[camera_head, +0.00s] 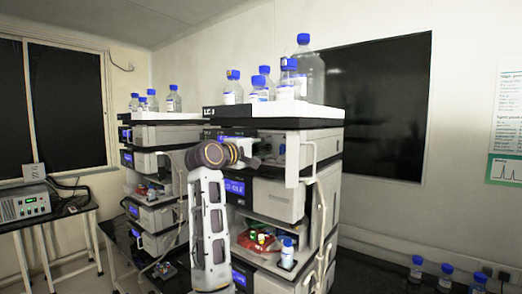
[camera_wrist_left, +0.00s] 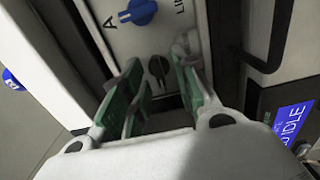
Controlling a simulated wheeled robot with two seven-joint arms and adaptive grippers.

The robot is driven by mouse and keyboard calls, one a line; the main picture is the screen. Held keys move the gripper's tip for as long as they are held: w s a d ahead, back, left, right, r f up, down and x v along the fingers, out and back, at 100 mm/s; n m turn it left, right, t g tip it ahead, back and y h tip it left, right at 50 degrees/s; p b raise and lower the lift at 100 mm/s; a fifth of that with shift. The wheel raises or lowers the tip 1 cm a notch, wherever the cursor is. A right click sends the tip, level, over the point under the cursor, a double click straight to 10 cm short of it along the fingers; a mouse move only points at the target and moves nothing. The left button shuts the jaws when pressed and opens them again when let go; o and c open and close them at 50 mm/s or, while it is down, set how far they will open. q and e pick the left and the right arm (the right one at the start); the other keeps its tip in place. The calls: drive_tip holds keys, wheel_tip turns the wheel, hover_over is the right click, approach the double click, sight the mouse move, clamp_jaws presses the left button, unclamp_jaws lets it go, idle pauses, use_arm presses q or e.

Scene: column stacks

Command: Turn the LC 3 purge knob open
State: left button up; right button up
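The front stack (camera_head: 290,122) carries a label that looks like LC 3. My left arm reaches up in front of it, and the left gripper (camera_head: 250,158) is at its upper modules, partly hidden by the wrist. In the left wrist view the left gripper (camera_wrist_left: 160,65) is open, its green-padded fingers spread on either side of a small black knob (camera_wrist_left: 158,69) on a light panel. No contact with this knob is visible. A blue knob (camera_wrist_left: 138,12) sits farther up the panel, beside a letter A. No label shows which one is the purge knob. My right gripper is out of view.
Blue-capped bottles (camera_head: 304,68) stand on top of the stack. A second stack (camera_head: 166,135) is behind it to the left. In the wrist view a dark handle (camera_wrist_left: 262,60) and a blue IDLE display (camera_wrist_left: 293,120) lie right of the fingers.

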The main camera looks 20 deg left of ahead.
use_arm(q)
drive_tip(key=v, duration=1.2)
idle(0.3)
idle(0.4)
